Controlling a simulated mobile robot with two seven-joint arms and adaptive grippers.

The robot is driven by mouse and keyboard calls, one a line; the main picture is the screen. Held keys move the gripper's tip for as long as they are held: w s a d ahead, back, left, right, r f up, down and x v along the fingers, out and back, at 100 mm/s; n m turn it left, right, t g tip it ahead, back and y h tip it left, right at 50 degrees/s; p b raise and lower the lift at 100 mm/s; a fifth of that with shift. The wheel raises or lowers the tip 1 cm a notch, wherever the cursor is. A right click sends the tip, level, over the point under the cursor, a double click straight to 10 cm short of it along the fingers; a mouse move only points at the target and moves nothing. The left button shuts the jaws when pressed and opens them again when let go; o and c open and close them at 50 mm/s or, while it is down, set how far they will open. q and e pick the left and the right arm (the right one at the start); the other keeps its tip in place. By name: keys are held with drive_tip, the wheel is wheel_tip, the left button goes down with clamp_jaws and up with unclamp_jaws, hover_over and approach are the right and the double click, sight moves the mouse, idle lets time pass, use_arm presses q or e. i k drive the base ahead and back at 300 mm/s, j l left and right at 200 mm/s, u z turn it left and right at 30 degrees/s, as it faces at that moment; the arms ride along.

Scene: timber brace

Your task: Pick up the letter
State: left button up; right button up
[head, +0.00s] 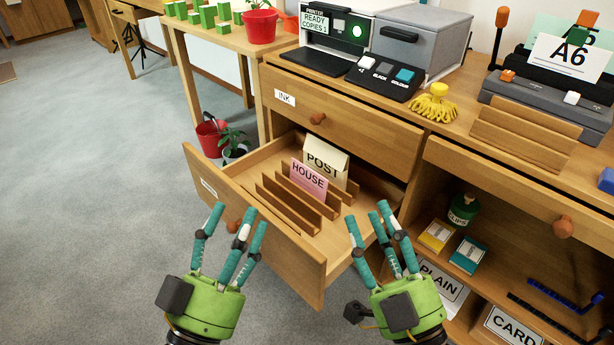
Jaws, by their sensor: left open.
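A cream envelope-like piece marked POST (333,158) and a pink card marked HOUSE (308,180) stand upright in wooden slots inside the pulled-out drawer (290,262). I cannot tell which one, if either, is the letter. My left gripper (236,222) is open and empty, in front of the drawer's front panel, with its fingers pointing up. My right gripper (378,218) has its fingers apart and is empty, near the drawer's right front corner. Neither gripper touches the POST or HOUSE piece.
A printer (355,45) and button panel (384,78) stand on the desk top. A closed INK drawer (350,125) sits above the open one. Floor at left is mostly clear.

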sight(313, 183)
drive_tip(key=z, duration=1.8)
drive_tip(key=u, duration=1.8)
drive_tip(key=i+l+z, duration=0.1)
drive_tip(key=i, duration=0.3)
drive_tip(key=i+l+z, duration=0.15)
drive_tip(key=i+l, duration=0.15)
drive_tip(key=i, duration=0.05)
